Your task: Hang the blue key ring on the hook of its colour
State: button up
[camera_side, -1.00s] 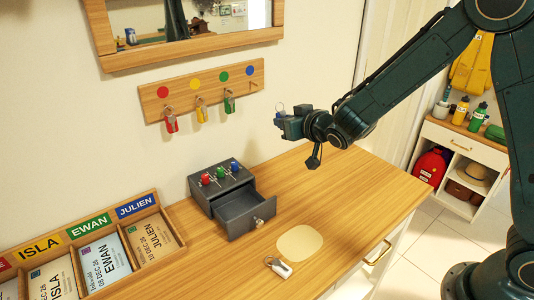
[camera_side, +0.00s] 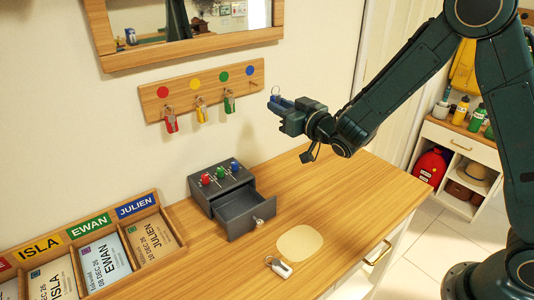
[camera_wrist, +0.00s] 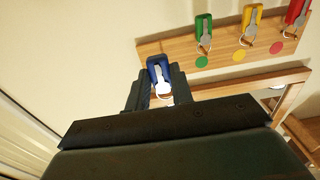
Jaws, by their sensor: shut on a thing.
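My gripper (camera_side: 281,104) is shut on the blue key ring (camera_wrist: 157,68), near the right end of the wooden hook board (camera_side: 182,102). The key ring's metal loop (camera_side: 275,91) sticks up above the jaws in the side view. The blue dot (camera_side: 250,70) is at the board's right end, with a bare hook (camera_side: 253,84) below it. The key ring is apart from this hook in the side view. In the wrist view the blue dot and its hook are hidden or out of sight.
Red (camera_side: 171,121), yellow (camera_side: 201,111) and green (camera_side: 229,103) key rings hang on the other hooks. A mirror is above the board. Below are a grey box (camera_side: 221,187) with its drawer open, a white-tagged key ring (camera_side: 280,268) and a tray of cards.

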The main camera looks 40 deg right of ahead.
jog(key=shift+w, duration=0.2)
jog(key=shift+w+f, duration=0.25)
jog(key=shift+w, duration=1.2)
jog(key=shift+w+f, duration=0.2)
jog(key=shift+w, duration=1.2)
jog(key=shift+w+f, duration=0.25)
jog(key=shift+w, duration=1.2)
jog(key=o, duration=1)
jog(key=shift+o, duration=0.2)
jog(key=shift+s, duration=0.1)
jog(key=s, duration=1.3)
jog(key=shift+s, duration=0.25)
